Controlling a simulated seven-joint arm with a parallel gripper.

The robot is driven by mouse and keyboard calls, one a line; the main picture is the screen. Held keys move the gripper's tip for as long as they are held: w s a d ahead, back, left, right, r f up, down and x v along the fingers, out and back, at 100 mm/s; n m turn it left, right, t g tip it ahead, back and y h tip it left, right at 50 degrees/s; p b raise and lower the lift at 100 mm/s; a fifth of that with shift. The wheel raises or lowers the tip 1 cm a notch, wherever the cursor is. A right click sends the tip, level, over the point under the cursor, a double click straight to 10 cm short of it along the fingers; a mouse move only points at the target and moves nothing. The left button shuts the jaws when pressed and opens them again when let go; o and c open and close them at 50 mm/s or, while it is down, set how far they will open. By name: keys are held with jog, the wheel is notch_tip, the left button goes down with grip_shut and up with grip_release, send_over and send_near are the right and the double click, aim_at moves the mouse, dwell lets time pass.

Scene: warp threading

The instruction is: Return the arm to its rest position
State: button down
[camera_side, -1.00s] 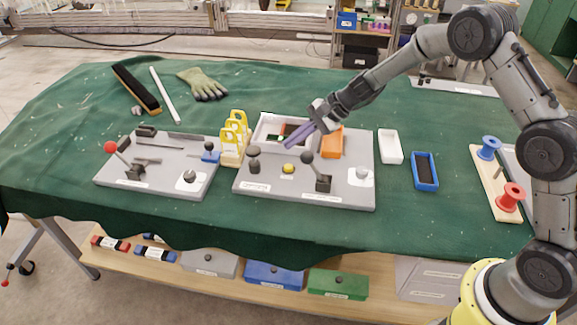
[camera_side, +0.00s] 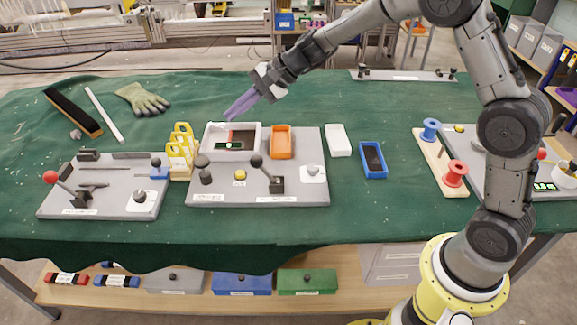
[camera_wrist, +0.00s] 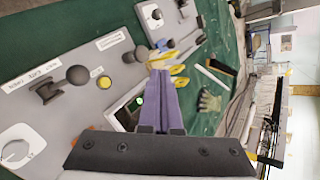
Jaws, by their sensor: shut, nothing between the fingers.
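My gripper (camera_side: 240,108) has long purple fingers that are shut with nothing between them. In the side view it hangs in the air above the back of the middle grey station (camera_side: 260,188), over the white tray (camera_side: 213,134). The fingers point down and to the left and do not appear to touch anything. In the wrist view the shut fingers (camera_wrist: 172,85) stretch toward the yellow holders, with the grey station to their left.
Yellow stands (camera_side: 181,152) rise left of the middle station, beside another grey station (camera_side: 105,188) with a red-knobbed lever. An orange tray (camera_side: 282,143), white tray (camera_side: 338,140), blue tray (camera_side: 373,160) and spool board (camera_side: 434,160) lie rightward. The front green cloth is clear.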

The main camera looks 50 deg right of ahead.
jog(key=s+d+r+n+h, duration=0.1)
jog(key=s+r+n, duration=0.3)
jog(key=s+r, duration=0.5)
jog(key=s+r+n+h, duration=0.1)
jog(key=s+r+n, duration=0.35)
jog(key=s, duration=0.85)
jog(key=s+d+f+n+h, duration=0.2)
jog(key=s+d+f+n, duration=0.1)
jog(key=s, duration=0.5)
jog(key=s+d+f+n+h, duration=0.3)
jog(key=s+d+f, duration=0.2)
jog(key=s, duration=0.3)
jog(key=shift+s+d+g+h, duration=0.3)
jog(key=shift+s+d+g, duration=0.1)
jog(key=shift+d, duration=0.3)
